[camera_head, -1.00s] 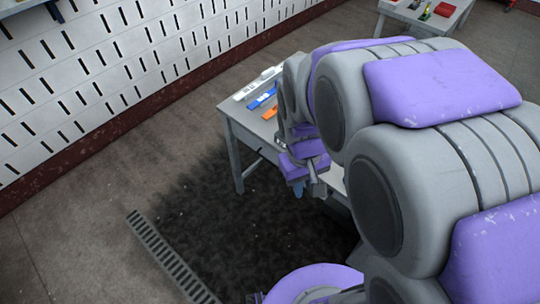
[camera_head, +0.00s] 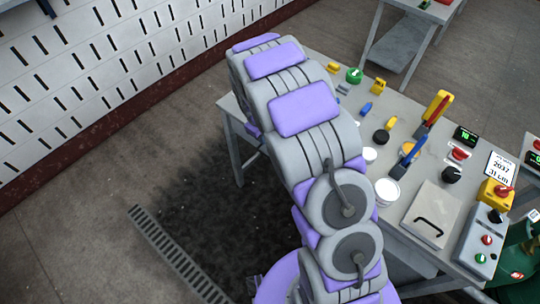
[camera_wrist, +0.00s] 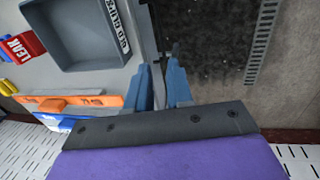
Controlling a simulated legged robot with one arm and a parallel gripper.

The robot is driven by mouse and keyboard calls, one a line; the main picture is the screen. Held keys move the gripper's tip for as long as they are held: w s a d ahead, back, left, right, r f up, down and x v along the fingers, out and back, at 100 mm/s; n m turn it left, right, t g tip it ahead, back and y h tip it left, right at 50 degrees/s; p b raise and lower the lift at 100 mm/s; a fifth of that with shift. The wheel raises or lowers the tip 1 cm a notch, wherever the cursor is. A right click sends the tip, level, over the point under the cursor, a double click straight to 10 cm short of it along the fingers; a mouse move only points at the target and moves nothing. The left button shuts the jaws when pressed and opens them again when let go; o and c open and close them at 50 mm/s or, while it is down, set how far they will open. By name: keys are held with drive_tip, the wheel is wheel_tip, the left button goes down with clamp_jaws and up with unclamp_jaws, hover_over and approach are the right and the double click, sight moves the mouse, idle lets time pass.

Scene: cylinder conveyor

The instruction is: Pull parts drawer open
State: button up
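My gripper (camera_wrist: 161,70) shows in the wrist view with its two blue fingers apart. The grey edge of the table (camera_wrist: 137,60) lies at the left finger, and a narrow grey piece shows beyond the gap between the fingers. I cannot tell whether that piece is the drawer's front or handle, or whether a finger touches it. No drawer can be made out clearly. In the head view my arm hides the gripper and the table's near left side.
The wrist view shows a grey tray (camera_wrist: 72,62), a red LEAK block (camera_wrist: 22,47) and an orange level (camera_wrist: 68,101) on the table. The head view shows a handled panel (camera_head: 432,214), a white tub (camera_head: 387,190) and several controls.

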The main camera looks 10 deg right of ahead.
sight(271, 159)
drive_tip(key=d+f+b, duration=0.1)
drive_tip(key=f, duration=0.4)
drive_tip(key=w+f+b, duration=0.1)
drive_tip(key=f, duration=0.5)
drive_tip(key=w+d+f+b, duration=0.1)
drive_tip(key=f+b, duration=0.1)
drive_tip(key=f, duration=0.4)
drive_tip(key=shift+d+f, duration=0.15)
drive_tip(key=shift+d, duration=0.2)
drive_tip(key=shift+c, duration=0.2)
clamp_jaws()
idle(0.5)
